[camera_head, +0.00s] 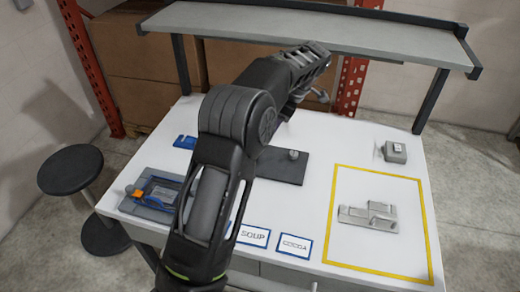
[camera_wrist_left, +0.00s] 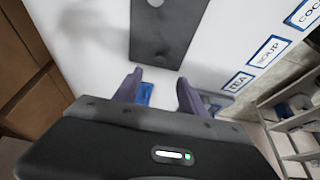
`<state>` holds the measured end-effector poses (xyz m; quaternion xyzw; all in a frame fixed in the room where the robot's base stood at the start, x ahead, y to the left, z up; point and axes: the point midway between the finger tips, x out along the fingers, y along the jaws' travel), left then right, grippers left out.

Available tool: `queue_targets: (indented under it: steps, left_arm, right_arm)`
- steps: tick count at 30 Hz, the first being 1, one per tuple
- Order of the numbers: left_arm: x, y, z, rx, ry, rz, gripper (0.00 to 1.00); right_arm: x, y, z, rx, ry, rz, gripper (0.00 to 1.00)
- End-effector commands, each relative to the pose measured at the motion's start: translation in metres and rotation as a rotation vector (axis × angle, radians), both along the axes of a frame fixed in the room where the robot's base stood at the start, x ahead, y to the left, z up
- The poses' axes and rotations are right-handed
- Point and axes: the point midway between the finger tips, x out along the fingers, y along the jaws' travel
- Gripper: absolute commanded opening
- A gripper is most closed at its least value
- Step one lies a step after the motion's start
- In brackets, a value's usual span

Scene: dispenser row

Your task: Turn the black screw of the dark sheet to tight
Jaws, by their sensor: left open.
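The dark sheet (camera_head: 284,170) lies flat in the middle of the white table, its left part hidden behind my arm. A small grey knob-like piece (camera_head: 293,154) stands on it in the head view. In the left wrist view the sheet (camera_wrist_left: 168,28) runs up out of frame, with a pale piece (camera_wrist_left: 155,3) at the top edge and a small dark spot near its lower end. I cannot tell which is the black screw or how tight it is. My left gripper (camera_wrist_left: 160,76) is open and empty, its fingertips just short of the sheet's end in that view. My right gripper is not shown.
Cards labelled SOUP (camera_head: 253,235) and COCOA (camera_head: 295,245) lie at the front. A yellow outline (camera_head: 430,225) surrounds a grey fixture (camera_head: 368,215). A small grey box (camera_head: 395,151) stands at right, a blue-grey tray (camera_head: 150,207) at left. A shelf (camera_head: 310,28) spans the back.

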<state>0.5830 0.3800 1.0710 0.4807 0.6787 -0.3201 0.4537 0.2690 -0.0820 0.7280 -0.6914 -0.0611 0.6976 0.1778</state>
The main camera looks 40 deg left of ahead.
Motion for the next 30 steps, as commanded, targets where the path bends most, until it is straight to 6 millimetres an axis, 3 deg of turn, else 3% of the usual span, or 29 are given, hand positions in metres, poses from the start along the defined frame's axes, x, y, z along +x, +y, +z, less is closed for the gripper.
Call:
queue_targets:
  steps: [10, 17, 22, 25, 30]
  left_arm:
    - [0.000, 0.000, -0.003, -0.002, 0.002, -0.002, 0.49]
    - [-0.003, 0.006, -0.018, -0.004, 0.006, 0.000, 0.49]
    - [-0.005, 0.014, -0.035, -0.002, 0.003, -0.001, 0.49]
    - [-0.009, 0.022, -0.055, -0.002, 0.006, -0.002, 0.49]
    - [-0.013, 0.033, -0.083, -0.002, 0.005, -0.003, 0.49]
  right_arm:
    - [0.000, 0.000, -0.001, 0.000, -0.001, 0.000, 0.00]
    - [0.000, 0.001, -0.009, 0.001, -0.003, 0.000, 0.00]
    - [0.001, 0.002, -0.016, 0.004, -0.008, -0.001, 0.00]
    - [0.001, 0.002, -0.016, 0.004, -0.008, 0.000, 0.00]
    - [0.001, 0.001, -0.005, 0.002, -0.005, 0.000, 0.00]
